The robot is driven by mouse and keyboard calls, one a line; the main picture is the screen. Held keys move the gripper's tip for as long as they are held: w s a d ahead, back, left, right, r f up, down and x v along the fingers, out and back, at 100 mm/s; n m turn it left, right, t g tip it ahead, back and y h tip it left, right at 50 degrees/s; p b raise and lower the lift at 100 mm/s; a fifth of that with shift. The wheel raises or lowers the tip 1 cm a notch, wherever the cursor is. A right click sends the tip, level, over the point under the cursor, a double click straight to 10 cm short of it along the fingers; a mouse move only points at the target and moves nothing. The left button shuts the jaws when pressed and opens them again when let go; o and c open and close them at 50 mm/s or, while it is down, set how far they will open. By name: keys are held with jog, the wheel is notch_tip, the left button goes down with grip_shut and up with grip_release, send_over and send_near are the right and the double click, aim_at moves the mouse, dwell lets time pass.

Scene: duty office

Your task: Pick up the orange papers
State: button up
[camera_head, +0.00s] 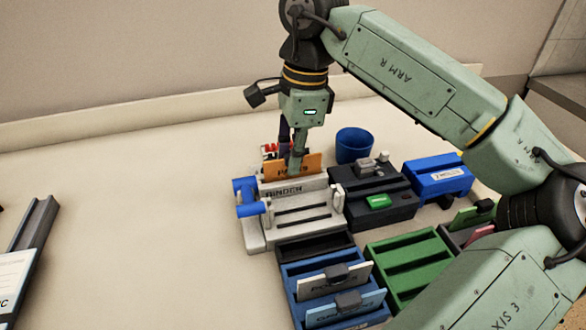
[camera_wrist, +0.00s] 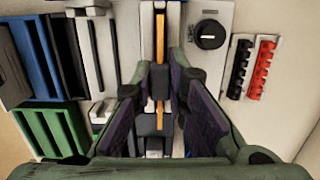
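The orange papers (camera_head: 305,166) stand upright in the back of the grey binder (camera_head: 275,190), partly hidden by my gripper (camera_head: 296,163). The fingers look apart, with a gap to the strip; contact is hard to judge.
A blue cup (camera_head: 354,146) and a dark device with a green button (camera_head: 378,202) stand to the right. Blue (camera_head: 289,272) and green (camera_head: 372,249) trays are in front. Black (camera_wrist: 239,68) and red combs (camera_wrist: 262,68) lie beside a knob (camera_wrist: 209,34). The table's left is mostly clear.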

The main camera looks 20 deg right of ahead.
grip_shut()
